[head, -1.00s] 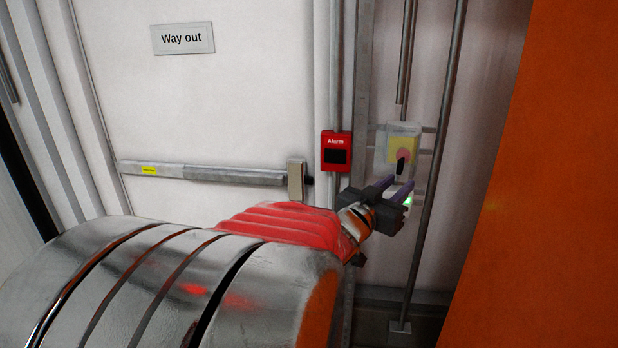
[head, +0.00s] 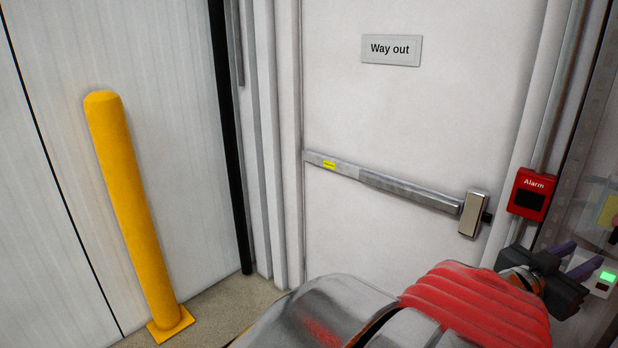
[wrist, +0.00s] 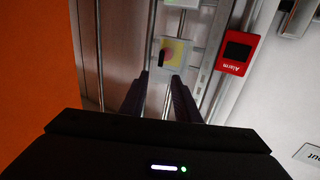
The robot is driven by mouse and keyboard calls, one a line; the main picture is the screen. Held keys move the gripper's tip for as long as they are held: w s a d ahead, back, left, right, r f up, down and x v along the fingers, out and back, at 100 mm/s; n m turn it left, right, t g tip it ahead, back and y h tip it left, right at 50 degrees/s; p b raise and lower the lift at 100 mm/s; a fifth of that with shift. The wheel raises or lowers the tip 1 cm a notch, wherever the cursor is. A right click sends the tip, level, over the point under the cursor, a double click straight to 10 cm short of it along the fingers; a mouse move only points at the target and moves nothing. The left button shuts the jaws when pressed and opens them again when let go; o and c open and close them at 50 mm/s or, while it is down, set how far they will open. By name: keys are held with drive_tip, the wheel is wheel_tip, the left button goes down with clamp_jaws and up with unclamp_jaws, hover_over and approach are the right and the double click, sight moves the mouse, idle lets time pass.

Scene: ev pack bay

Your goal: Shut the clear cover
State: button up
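A yellow box (wrist: 178,50) with a dark piece in front of it is fixed to the wall. It also shows at the right edge of the head view (head: 610,208). A pale, see-through cover (wrist: 158,42) seems to surround the box; I cannot tell how far it is open. My gripper (wrist: 159,80) points toward the box, with its two purple fingers apart and nothing visible between them. In the head view my gripper (head: 582,252) is at the right edge, below the red alarm box. Contact with the cover cannot be made out.
A red alarm box (head: 532,194) is beside the yellow box. A white door has a push bar (head: 385,186) and a "Way out" sign (head: 391,50). A small unit with a green light (head: 606,278) is near my fingers. A yellow post (head: 135,205) stands at left. An orange surface (wrist: 35,70) flanks the wrist view.

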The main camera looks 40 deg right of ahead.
sight(617, 235)
drive_tip(key=shift+x, duration=6.9)
clamp_jaws()
